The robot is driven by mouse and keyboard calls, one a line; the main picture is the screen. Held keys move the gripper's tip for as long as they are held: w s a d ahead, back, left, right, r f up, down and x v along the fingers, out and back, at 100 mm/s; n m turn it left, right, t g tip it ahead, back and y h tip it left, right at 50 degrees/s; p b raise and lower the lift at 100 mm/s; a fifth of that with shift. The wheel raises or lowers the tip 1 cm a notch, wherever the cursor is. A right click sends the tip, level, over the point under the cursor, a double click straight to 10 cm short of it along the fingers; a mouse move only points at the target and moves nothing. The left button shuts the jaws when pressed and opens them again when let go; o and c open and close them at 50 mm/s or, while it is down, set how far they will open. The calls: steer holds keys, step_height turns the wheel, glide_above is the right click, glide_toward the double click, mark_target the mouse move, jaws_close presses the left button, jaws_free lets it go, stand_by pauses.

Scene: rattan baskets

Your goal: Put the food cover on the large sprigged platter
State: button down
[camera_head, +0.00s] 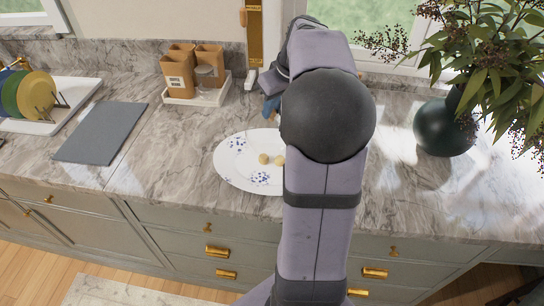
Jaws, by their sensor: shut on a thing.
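The large sprigged platter (228,166), white with blue sprigs, lies on the counter near its front edge. Several small pale yellow round pieces lie on it. Its right part is hidden behind my arm. My gripper (271,106) shows only as a blue bit behind the arm, above the platter's back edge. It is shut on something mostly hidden. I take this for the food cover, which seems clear; I cannot make out its outline or whether it touches the platter.
A grey board (102,132) and a white tray (62,122) with a rack of coloured plates are at the left. A white tray (187,101) with brown canisters and a glass jar stands behind. A dark round vase (440,131) with leafy branches stands at the right.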

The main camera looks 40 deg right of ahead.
step_height(320, 180, down, 10)
steer(key=p, duration=0.2)
steer(key=shift+r, duration=0.15)
stand_by(0.4)
steer(key=c, duration=1.6)
jaws_free()
steer(key=shift+o, duration=0.2)
steer(key=b+v, duration=0.2)
steer(key=v, duration=1)
steer(key=shift+a, duration=0.1)
